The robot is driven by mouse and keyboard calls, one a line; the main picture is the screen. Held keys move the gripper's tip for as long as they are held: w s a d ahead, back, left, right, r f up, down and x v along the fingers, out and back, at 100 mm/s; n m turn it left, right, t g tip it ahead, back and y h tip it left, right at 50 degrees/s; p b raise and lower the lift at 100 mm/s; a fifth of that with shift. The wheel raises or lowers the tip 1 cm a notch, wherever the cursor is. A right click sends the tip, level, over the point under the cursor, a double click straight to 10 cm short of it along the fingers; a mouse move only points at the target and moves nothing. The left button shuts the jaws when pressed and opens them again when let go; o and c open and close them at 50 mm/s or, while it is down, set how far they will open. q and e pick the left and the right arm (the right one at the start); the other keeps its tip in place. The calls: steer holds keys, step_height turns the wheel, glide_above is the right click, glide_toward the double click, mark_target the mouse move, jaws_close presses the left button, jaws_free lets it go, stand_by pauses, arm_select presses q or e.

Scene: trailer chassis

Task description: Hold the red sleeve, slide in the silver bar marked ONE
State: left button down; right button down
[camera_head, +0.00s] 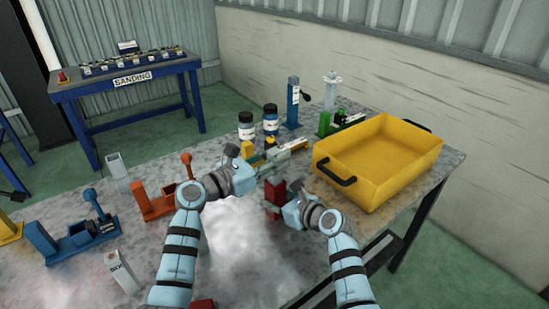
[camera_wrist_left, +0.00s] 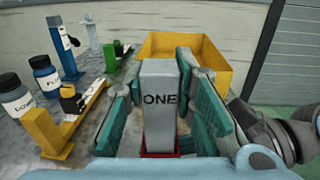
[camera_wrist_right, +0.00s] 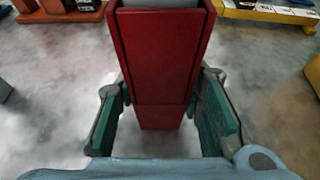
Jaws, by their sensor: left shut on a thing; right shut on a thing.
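The silver bar marked ONE (camera_wrist_left: 158,98) stands between the fingers of my left gripper (camera_wrist_left: 160,85), which is shut on it. The red sleeve (camera_wrist_right: 160,65) is upright between the fingers of my right gripper (camera_wrist_right: 162,110), which is shut on it. In the right wrist view, grey fills the sleeve's top opening, and in the left wrist view a red rim (camera_wrist_left: 160,154) shows around the bar's near end. The bar's end appears to be in the opening; its depth is hidden. In the head view, the red sleeve (camera_head: 274,192) is just below my left gripper (camera_head: 270,167).
A yellow bin (camera_head: 375,160) with black handles stands right of my grippers. Two labelled bottles (camera_head: 258,124), a blue stand (camera_head: 293,102) and a green fixture (camera_head: 338,122) are behind. Orange (camera_head: 160,203) and blue (camera_head: 80,238) fixtures and a bar marked SIX (camera_head: 121,272) stand left.

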arm_select(q)
steer(key=shift+f, duration=0.55)
steer(key=c, duration=1.3)
jaws_free()
steer(key=shift+c, duration=0.2)
steer(key=shift+r, duration=0.75)
steer(key=v, duration=1.2)
steer(key=shift+f, duration=0.2)
